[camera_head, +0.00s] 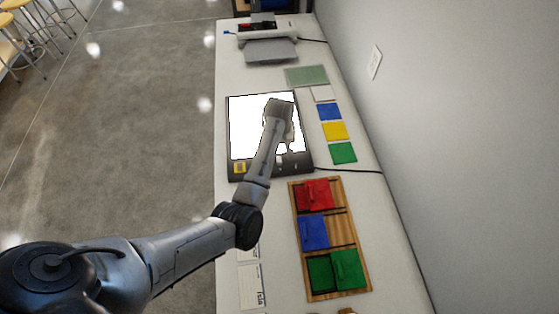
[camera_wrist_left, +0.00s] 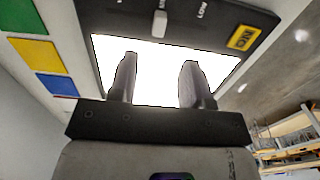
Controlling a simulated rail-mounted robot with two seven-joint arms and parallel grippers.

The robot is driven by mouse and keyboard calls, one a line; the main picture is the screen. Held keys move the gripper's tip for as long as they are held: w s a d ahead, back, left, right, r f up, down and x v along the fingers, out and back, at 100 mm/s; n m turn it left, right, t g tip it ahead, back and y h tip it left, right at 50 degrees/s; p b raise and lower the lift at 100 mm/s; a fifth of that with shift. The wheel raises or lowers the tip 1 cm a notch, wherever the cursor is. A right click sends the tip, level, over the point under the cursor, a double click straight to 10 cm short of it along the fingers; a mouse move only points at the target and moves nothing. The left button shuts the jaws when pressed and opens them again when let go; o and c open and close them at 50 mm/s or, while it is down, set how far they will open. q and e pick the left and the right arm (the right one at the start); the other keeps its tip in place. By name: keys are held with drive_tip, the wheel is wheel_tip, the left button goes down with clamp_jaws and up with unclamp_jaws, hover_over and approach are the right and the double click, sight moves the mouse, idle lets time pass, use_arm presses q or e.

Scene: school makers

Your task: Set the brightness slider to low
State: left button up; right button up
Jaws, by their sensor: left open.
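A light pad with a black frame (camera_head: 235,174) and a lit white screen lies on the white table in the head view. In the left wrist view its black control strip (camera_wrist_left: 220,14) carries a pale brightness slider knob (camera_wrist_left: 159,22). In the head view my left gripper (camera_head: 284,150) is over the pad's lower right, where the knob is hard to make out.
Blue (camera_head: 329,111), yellow (camera_head: 335,130) and green (camera_head: 343,152) squares lie right of the pad. A wooden board (camera_head: 342,229) with red, blue and green pieces is nearer. A grey machine (camera_head: 270,50) stands at the far end. A wall (camera_head: 440,120) bounds the right side.

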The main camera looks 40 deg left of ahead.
use_arm(q)
wheel_tip(320, 180, down, 9)
drive_tip(key=shift+f+b, duration=0.15)
drive_tip(key=shift+b, duration=0.7)
use_arm(e)
drive_tip(key=shift+a+f, duration=0.1)
drive_tip(key=shift+f, duration=0.85)
use_arm(q)
drive_tip(key=shift+f, duration=0.45)
clamp_jaws()
